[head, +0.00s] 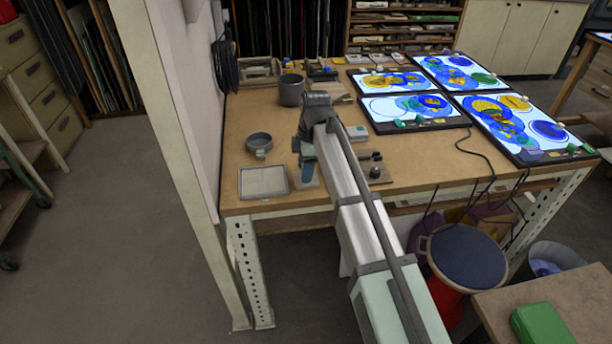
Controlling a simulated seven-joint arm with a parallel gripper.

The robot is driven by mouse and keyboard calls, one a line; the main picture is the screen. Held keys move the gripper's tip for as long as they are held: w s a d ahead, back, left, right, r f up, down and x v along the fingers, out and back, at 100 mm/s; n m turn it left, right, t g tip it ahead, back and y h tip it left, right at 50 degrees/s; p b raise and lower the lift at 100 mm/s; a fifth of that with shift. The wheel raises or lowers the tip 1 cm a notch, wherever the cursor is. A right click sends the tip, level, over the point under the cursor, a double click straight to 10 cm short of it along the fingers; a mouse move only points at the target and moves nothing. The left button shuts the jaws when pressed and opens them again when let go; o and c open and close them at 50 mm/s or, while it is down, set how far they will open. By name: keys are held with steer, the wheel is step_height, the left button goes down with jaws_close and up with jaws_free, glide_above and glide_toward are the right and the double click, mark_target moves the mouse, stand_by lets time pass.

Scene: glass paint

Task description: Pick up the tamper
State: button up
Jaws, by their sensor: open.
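My gripper (302,150) is above the left part of the wooden table (222,178), pointing down. It is open, but its fingertips are small and partly covered by my arm. A small blue upright piece (308,171) shows right under the gripper, over a pale square. I cannot tell whether it is the tamper or whether it is between the fingers. Small dark knobbed pieces (375,172) sit on a brown base to the right of my arm. I cannot clearly identify the tamper.
Lit panels with coloured glass (413,107) fill the table's right side. A partition post (185,150) rises at the left edge.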

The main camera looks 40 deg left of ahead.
jaws_close()
stand_by(0.3)
steer(key=shift+r, duration=0.1)
step_height(320, 180, up, 10)
steer(key=shift+f, duration=0.1)
stand_by(0.6)
